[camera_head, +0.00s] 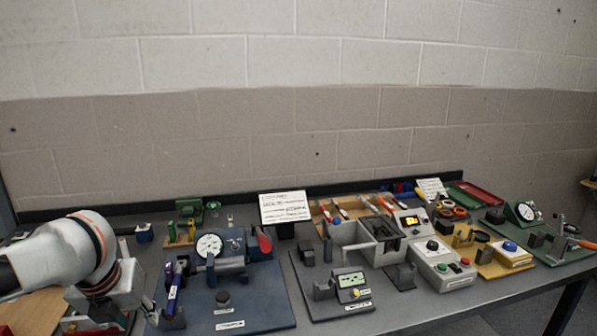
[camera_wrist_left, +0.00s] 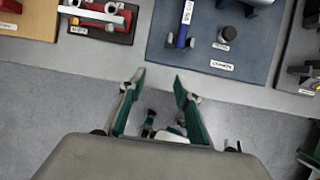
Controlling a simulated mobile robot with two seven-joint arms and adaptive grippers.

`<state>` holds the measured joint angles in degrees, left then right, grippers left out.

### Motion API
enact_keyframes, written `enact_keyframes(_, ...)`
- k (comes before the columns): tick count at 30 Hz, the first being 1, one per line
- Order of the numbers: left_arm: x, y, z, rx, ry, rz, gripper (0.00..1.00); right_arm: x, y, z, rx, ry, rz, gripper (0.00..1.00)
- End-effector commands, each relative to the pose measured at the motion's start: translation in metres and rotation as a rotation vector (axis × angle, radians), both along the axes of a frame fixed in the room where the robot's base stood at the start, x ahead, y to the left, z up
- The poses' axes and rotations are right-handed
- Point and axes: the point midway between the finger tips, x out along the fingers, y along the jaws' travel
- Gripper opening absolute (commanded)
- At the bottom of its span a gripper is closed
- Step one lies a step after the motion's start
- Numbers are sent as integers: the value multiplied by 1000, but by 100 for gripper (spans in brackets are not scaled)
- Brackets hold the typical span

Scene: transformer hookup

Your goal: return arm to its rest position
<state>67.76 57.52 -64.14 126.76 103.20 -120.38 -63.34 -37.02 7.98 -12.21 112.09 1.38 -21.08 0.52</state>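My left arm (camera_head: 60,255) comes in from the left in the head view, over the left part of the bench. My left gripper (camera_head: 163,313) is low at the bench's front edge, in front of the blue base plate (camera_head: 250,305). The fingertips point towards the bench's front edge and look clear of the objects. My right gripper is in neither view.
A dial gauge (camera_head: 208,246), a grey meter fixture (camera_head: 350,287) and a control box (camera_head: 442,265) crowd the bench. Floor (camera_wrist_left: 60,105) lies open in front.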

Motion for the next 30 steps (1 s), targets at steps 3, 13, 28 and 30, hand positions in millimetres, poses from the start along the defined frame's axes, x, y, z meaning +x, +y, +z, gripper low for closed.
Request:
enact_keyframes(3, 1, -19, -13, -43, -21, 19, 33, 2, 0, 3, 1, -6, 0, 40)
enact_keyframes(13, 2, -85, -50, -255, -112, 156, 33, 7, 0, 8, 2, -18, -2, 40)
enact_keyframes(28, -20, -144, -101, -813, -234, 793, 33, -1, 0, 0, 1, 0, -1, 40)
enact_keyframes(30, -26, -137, -109, -873, -254, 917, 33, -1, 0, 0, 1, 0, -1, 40)
